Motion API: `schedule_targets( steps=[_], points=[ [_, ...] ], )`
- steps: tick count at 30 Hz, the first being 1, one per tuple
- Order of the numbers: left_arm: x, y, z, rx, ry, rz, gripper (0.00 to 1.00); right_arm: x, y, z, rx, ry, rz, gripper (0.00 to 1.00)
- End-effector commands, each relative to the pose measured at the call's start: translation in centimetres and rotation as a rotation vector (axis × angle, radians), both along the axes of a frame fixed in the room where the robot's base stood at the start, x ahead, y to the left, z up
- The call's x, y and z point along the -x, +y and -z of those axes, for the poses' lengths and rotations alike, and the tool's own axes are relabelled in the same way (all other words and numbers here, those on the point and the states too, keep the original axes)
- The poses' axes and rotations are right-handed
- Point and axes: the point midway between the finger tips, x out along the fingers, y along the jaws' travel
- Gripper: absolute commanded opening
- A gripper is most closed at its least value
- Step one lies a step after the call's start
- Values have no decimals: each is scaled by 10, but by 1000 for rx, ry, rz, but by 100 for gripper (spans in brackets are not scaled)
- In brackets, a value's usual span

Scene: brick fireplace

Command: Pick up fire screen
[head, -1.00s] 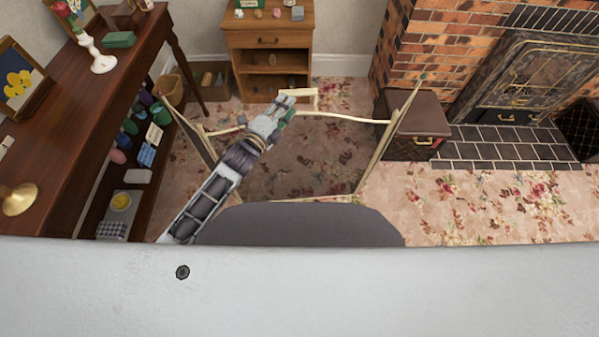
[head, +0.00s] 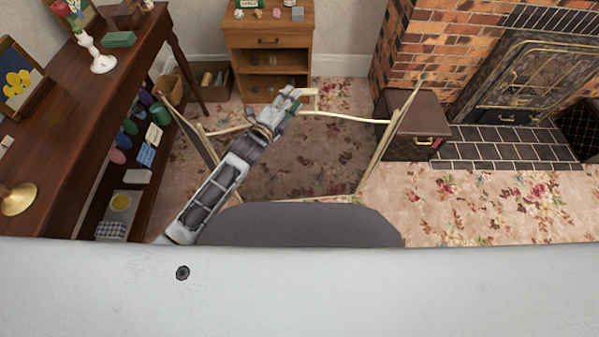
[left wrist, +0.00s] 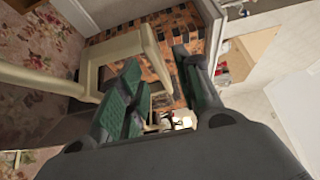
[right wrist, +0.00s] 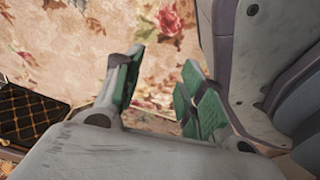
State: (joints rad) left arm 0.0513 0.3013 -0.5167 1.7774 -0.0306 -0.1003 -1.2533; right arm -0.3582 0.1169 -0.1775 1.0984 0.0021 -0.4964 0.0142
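The fire screen (head: 345,117) stands on the carpet in the head view, a cream frame with see-through dark mesh and angled side panels. A small cream handle-like piece rises at its top middle. My left gripper (head: 292,96) is beside that piece, overlapping it in the head view. In the left wrist view its fingers (left wrist: 160,92) are apart, with the cream frame (left wrist: 90,85) close beside the left finger. I cannot tell whether they touch. My right gripper (right wrist: 162,90) is open and empty over the carpet in the right wrist view; the head view does not show it.
A brown trunk (head: 412,110) stands just right of the screen, before the brick fireplace (head: 440,45). A wooden cabinet (head: 268,45) is behind it. A long dark table (head: 85,85) with shelves runs along the left. Flowered carpet (head: 480,205) is clear at the right.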

Motion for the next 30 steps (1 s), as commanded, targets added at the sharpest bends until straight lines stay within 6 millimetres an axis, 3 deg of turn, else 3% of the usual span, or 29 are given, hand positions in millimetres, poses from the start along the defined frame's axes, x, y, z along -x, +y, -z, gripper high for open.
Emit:
schedule_targets(
  steps=[13, 30],
  points=[
    [-33, -19, -1, 1, 0, 0, 34, -16, 4, -9, -2, -8, -2, 40],
    [-37, -22, -1, 0, 1, 0, 34, -10, 4, -9, -1, 2, -2, 40]
  ],
)
